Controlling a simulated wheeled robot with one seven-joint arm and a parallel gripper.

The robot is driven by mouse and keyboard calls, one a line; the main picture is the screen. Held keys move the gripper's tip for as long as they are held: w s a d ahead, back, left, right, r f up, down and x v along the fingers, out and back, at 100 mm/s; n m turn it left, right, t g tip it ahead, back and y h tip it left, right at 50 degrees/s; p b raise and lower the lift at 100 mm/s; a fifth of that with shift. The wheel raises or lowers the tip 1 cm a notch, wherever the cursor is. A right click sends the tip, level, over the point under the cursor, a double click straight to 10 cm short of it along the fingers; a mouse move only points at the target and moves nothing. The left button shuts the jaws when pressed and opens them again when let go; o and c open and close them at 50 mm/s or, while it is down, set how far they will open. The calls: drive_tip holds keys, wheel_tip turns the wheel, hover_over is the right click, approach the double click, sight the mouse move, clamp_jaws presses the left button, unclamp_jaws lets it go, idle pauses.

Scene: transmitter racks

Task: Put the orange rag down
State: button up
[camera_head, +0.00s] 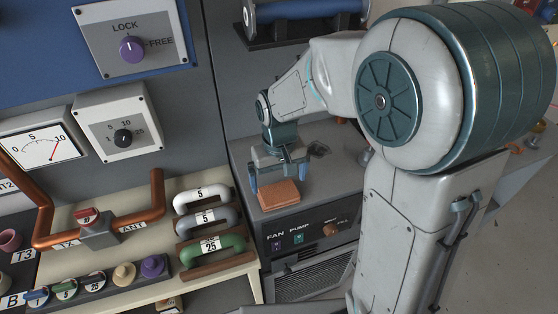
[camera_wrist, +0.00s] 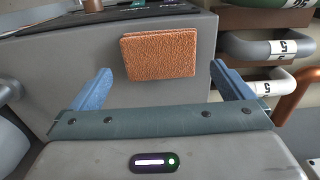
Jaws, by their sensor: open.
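The orange rag (camera_head: 278,195) is a folded, flat, textured block. It lies on the grey top of the cabinet (camera_head: 338,172) with the fan and pump panel, near its front left edge. In the wrist view the rag (camera_wrist: 159,54) is in front of my gripper, between the lines of the two blue fingers. My gripper (camera_head: 280,180) is just above and behind the rag in the head view. Its fingers are spread wide, with nothing held between them. In the wrist view my gripper (camera_wrist: 165,88) shows clear space between its fingers and the rag.
Left of the cabinet, a bench holds numbered handles in white, grey and green (camera_head: 213,245). A copper-coloured link (camera_head: 100,225) and a row of coloured knobs (camera_head: 95,282) are farther left. A blue roll in a dark stand (camera_head: 300,20) is behind. The cabinet top right of the rag has bare room.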

sight(280, 193)
wheel_tip(280, 193, up, 7)
drive_tip(key=s+d+r+m+t, duration=0.2)
drive_tip(key=s+d+m+t, duration=0.1)
drive_tip(key=s+d, duration=0.9)
drive_tip(key=shift+s+r+t, duration=0.2)
drive_tip(key=shift+s+t, duration=0.1)
